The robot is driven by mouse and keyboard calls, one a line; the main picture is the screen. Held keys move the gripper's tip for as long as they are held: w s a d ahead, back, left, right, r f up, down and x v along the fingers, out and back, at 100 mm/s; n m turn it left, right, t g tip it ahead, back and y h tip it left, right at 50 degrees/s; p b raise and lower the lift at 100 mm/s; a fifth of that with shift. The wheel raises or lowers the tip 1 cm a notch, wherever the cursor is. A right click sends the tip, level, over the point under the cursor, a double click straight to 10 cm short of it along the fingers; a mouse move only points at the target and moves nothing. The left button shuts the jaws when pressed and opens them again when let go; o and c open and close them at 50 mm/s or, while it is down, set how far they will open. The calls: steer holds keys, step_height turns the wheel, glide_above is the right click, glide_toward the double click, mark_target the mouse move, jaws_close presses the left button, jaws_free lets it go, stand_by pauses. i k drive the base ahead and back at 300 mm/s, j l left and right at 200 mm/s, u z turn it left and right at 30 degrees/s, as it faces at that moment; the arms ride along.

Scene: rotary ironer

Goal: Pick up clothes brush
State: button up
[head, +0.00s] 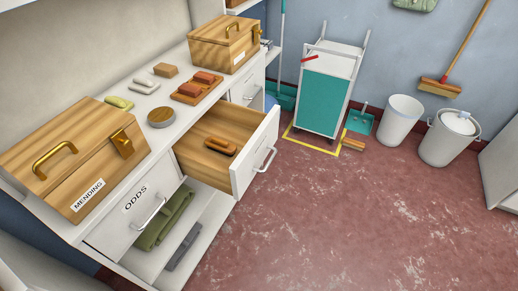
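A small orange-brown wooden object (220,147) with a raised rounded top lies in the open wooden drawer (225,126). It looks like the clothes brush, but its bristles are not visible. It lies alone on the drawer floor, towards the drawer's white front. Two reddish brush-like blocks (208,77) sit in a wooden tray on the white counter above; I cannot rule out that one of these is a brush. My gripper is not in view.
The counter holds a wooden MENDING box (75,150), another wooden box (224,45), a round tin (161,117) and small items. The ODDS drawer (138,210) is shut. Folded cloth (165,216) lies on the shelf below. The red floor (330,220) in front is clear.

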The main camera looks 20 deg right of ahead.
mark_target(219, 146)
steer(key=u, duration=2)
steer(key=z, duration=1.8)
steer(key=i+j, duration=0.3)
steer(key=i, duration=0.2)
steer(key=i+j, duration=0.3)
steer(key=i, duration=0.2)
steer(key=i+j, duration=0.25)
steer(key=i, duration=0.25)
